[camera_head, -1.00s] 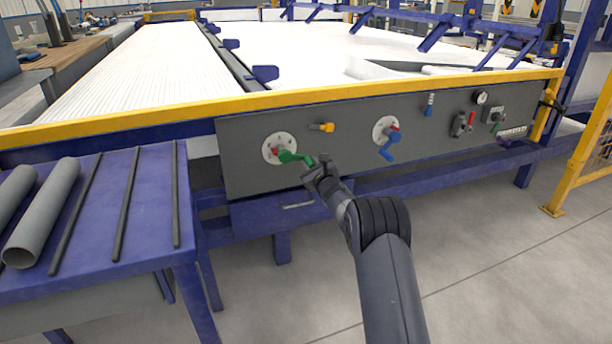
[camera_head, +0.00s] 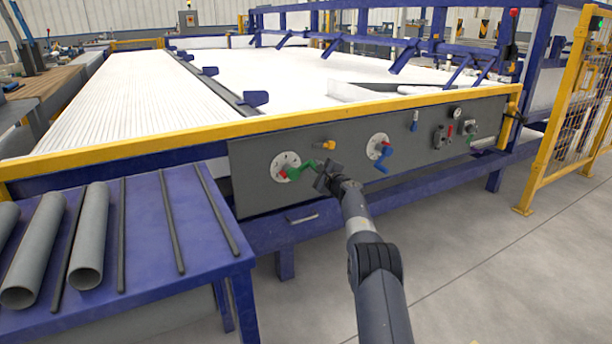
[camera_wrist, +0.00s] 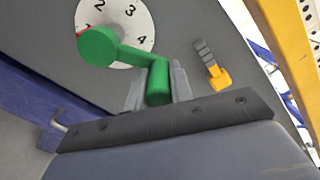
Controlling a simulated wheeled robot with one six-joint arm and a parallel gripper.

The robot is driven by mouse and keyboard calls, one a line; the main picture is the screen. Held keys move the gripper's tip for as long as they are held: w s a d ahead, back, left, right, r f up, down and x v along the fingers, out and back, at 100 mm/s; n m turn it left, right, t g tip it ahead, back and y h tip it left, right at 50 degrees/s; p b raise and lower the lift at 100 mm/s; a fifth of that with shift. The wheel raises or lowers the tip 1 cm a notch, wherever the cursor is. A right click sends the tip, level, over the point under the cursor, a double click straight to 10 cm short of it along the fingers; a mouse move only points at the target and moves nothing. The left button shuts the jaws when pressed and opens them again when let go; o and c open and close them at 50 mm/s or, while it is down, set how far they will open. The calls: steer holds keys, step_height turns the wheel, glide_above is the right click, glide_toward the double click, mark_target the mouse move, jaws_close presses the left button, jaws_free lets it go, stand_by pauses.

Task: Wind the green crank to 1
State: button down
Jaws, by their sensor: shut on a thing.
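The green crank (camera_head: 304,168) sits on a round white dial (camera_head: 278,162) on the grey panel. In the wrist view the crank's round arm end (camera_wrist: 98,47) covers part of the dial (camera_wrist: 130,22); the numbers 2, 3 and 4 show. A red mark (camera_wrist: 83,29) shows at the dial's left edge, beside the green part; the digit there is not clear. My gripper (camera_head: 325,176) is at the crank's outer end. In the wrist view its fingers (camera_wrist: 158,88) are on both sides of the green handle (camera_wrist: 158,82), closed on it.
A yellow-orange lever (camera_head: 325,145) is just above the crank; it also shows in the wrist view (camera_wrist: 218,78). A blue crank (camera_head: 384,158) is to the right. A drawer-like handle (camera_head: 302,218) is below. A blue table (camera_head: 150,215) with grey pipes (camera_head: 90,240) stands at left.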

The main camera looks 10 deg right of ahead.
steer(key=shift+a+r+n+b, duration=0.2)
steer(key=shift+r+n+b, duration=0.2)
steer(key=shift+r+n, duration=0.25)
steer(key=c, duration=1.3)
jaws_free()
steer(key=shift+f, duration=0.15)
steer(key=shift+o, duration=0.2)
